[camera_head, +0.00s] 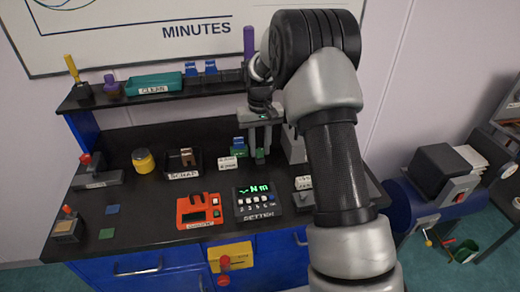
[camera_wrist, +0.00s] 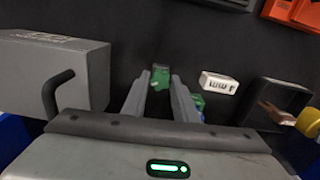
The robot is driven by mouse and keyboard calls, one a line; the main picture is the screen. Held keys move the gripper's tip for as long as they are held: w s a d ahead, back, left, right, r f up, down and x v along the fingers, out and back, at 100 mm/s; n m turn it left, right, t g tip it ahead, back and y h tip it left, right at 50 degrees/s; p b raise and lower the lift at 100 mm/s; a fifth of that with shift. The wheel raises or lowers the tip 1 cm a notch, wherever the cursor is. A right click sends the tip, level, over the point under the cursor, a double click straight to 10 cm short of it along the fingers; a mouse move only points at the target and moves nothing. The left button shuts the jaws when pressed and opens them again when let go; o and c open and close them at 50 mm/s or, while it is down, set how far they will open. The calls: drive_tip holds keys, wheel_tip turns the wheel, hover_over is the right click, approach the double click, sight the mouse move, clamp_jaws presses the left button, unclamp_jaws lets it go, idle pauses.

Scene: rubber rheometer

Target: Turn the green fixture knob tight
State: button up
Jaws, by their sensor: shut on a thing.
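My gripper (camera_head: 260,145) points down over the back of the black bench in the head view. In the wrist view its two fingers (camera_wrist: 161,82) are shut on the green knob (camera_wrist: 160,77), which shows between and just beyond the fingertips. In the head view the green knob (camera_head: 260,156) is a small green patch under the fingertips. The fingers hide its sides, so how tight it sits cannot be told. A green and blue piece (camera_head: 239,147) stands just left of the gripper, and it is partly hidden behind a finger in the wrist view (camera_wrist: 198,102).
A grey box with a black handle (camera_wrist: 50,75) stands close beside the fingers. A shelf (camera_head: 160,97) runs behind.

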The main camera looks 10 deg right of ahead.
drive_tip(key=m, duration=0.3)
drive_tip(key=shift+m, duration=0.3)
drive_tip(key=m, duration=0.3)
drive_tip(key=shift+m, duration=0.8)
drive_tip(key=shift+p, duration=0.3)
drive_tip(key=m, duration=0.4)
drive_tip(key=shift+m+p, duration=0.3)
drive_tip(key=shift+p, duration=0.05)
drive_tip(key=o, duration=0.9)
